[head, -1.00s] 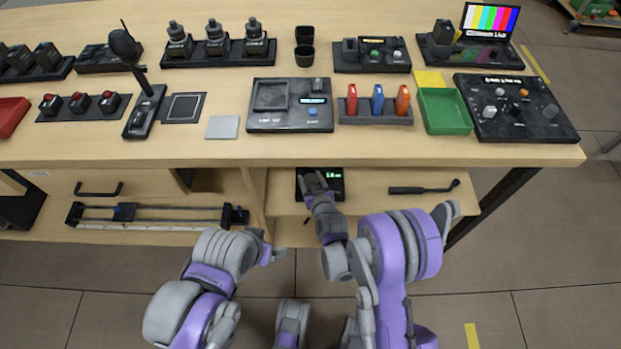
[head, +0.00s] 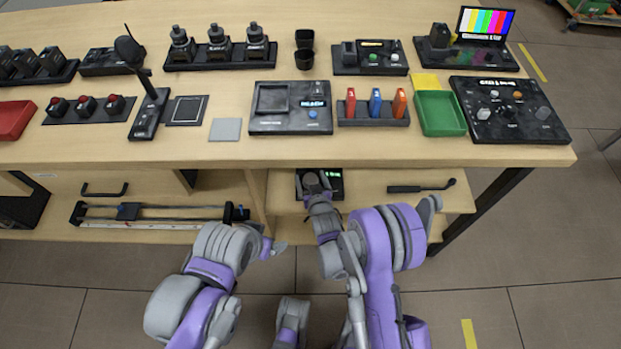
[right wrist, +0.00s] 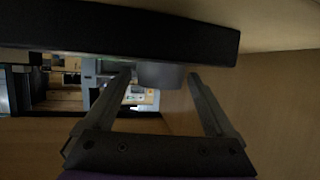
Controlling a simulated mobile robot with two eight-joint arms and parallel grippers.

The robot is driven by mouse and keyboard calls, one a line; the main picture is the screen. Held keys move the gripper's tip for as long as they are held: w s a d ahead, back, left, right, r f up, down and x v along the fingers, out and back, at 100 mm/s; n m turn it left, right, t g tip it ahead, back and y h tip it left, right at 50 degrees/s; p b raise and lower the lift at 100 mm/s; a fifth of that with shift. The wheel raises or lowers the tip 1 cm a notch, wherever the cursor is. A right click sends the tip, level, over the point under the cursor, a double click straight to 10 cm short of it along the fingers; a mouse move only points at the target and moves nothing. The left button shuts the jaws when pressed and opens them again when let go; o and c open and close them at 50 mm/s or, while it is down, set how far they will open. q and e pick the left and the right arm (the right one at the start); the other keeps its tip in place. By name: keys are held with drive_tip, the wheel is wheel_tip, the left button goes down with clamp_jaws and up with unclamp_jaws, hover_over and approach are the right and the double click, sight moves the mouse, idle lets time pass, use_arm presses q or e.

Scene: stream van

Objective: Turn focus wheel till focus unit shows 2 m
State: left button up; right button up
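The focus unit (head: 337,186) is a dark box with a small green display on the lower shelf in the head view. Its reading is too small and partly covered to make out. My right gripper (head: 315,180) is at the unit and hides its left part. In the right wrist view the unit's black body (right wrist: 120,32) crosses the top, and the grey focus wheel (right wrist: 161,76) sticks out below it. My left gripper (head: 276,246) is low, before the shelf, away from the unit.
A dark-handled tool (head: 420,187) lies right of the unit on the shelf (head: 385,206). A slider rail (head: 160,213) lies at the left. The tabletop (head: 370,150) above overhangs the unit and carries several devices and a green tray (head: 441,113).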

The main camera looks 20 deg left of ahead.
sight(311, 179)
drive_tip(key=v, duration=0.4)
drive_tip(key=shift+s+d+r, duration=0.15)
drive_tip(key=shift+s+r, duration=0.05)
drive_tip(key=shift+s, duration=0.05)
drive_tip(key=b+v, duration=0.1)
drive_tip(key=v, duration=0.3)
drive_tip(key=shift+s+d+b, duration=0.1)
drive_tip(key=shift+s+b, duration=0.15)
drive_tip(key=shift+b, duration=0.15)
drive_tip(key=shift+b+v, duration=0.5)
drive_tip(key=shift+v, duration=0.35)
drive_tip(key=shift+w+r, duration=0.1)
drive_tip(key=shift+r, duration=0.05)
